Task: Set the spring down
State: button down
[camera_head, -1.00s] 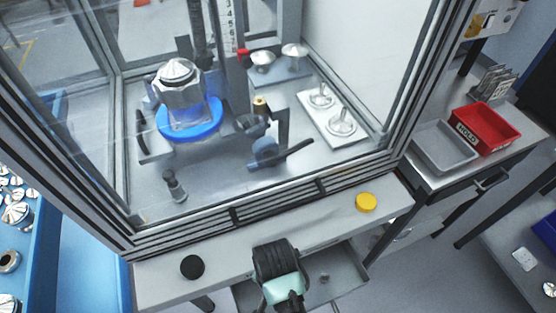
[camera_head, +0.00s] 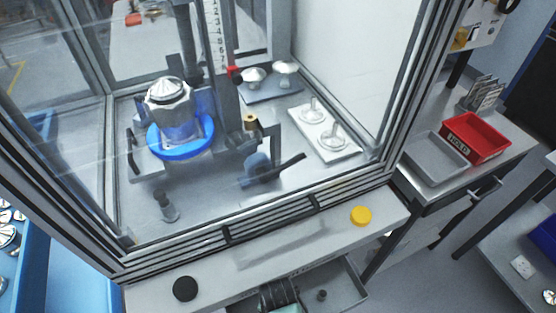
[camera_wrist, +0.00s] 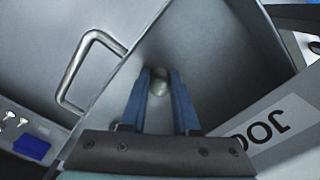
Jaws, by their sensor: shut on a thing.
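In the wrist view, the two blue fingers of my gripper (camera_wrist: 160,90) point down over the inside of the open drawer (camera_wrist: 190,50). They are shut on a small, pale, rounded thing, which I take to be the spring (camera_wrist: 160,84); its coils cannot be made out. Whether it touches the drawer floor I cannot tell. In the head view, my dark wrist is at the bottom edge over the drawer (camera_head: 345,282), and the fingertips and the spring are hidden. A small dark round piece (camera_head: 322,295) shows in the drawer, right of my wrist.
The bench front ledge, with a black button (camera_head: 185,288) and a yellow button (camera_head: 361,216), lies just behind the drawer. The glazed enclosure rises above it. A metal handle (camera_wrist: 72,75) shows in the wrist view. A grey tray (camera_head: 437,157) and red bin (camera_head: 476,138) stand right.

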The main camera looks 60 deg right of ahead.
jog(key=shift+f, duration=0.15)
jog(key=c, duration=0.7)
grip_release()
jog(key=shift+o, duration=0.2)
notch_tip(320, 180, up, 12)
jog(key=p, duration=0.1)
jog(key=shift+r, duration=0.2)
